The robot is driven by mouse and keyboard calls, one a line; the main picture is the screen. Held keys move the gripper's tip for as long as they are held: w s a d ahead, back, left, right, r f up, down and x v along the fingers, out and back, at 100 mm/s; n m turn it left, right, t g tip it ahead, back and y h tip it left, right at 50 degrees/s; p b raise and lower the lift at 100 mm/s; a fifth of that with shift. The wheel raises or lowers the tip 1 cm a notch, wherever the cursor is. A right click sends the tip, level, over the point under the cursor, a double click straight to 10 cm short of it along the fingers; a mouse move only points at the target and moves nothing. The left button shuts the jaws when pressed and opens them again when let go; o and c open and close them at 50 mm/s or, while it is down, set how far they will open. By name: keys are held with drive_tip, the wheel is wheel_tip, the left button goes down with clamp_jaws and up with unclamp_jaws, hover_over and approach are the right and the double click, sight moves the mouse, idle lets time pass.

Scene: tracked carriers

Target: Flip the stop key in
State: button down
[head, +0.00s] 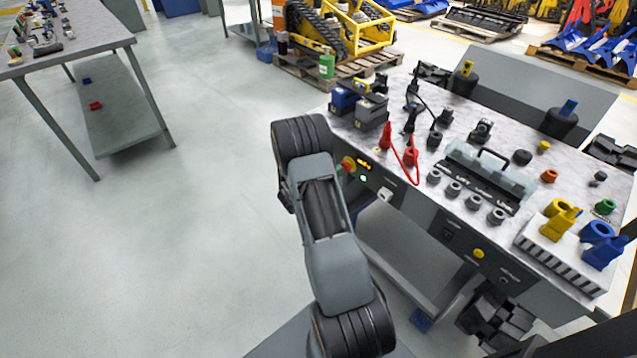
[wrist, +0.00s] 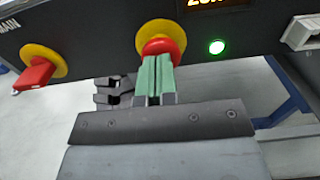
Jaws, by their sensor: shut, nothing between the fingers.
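A round red stop button (wrist: 178,47) sits on a yellow collar in the dark panel in the wrist view. In the head view it shows (head: 348,162) beside my arm at the left end of the bench. My gripper (wrist: 157,62) is shut and empty, its green fingertips in front of the button's lower face and hiding part of it. Whether they touch it I cannot tell. A red handle (wrist: 36,73) on a yellow disc, marked MAIN, is left of the button. My fingers are hidden in the head view.
A lit green lamp (wrist: 216,47) and an amber display (wrist: 222,4) are right of the button. A pale socket (wrist: 300,32) juts out farther right. The bench top (head: 345,128) carries red cables, grey blocks and a clear-lidded case (head: 490,170). Open floor (head: 200,230) lies left.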

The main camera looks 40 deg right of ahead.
drive_tip(key=a, duration=1.3)
drive_tip(key=shift+a, duration=0.15)
drive_tip(key=shift+s, duration=0.1)
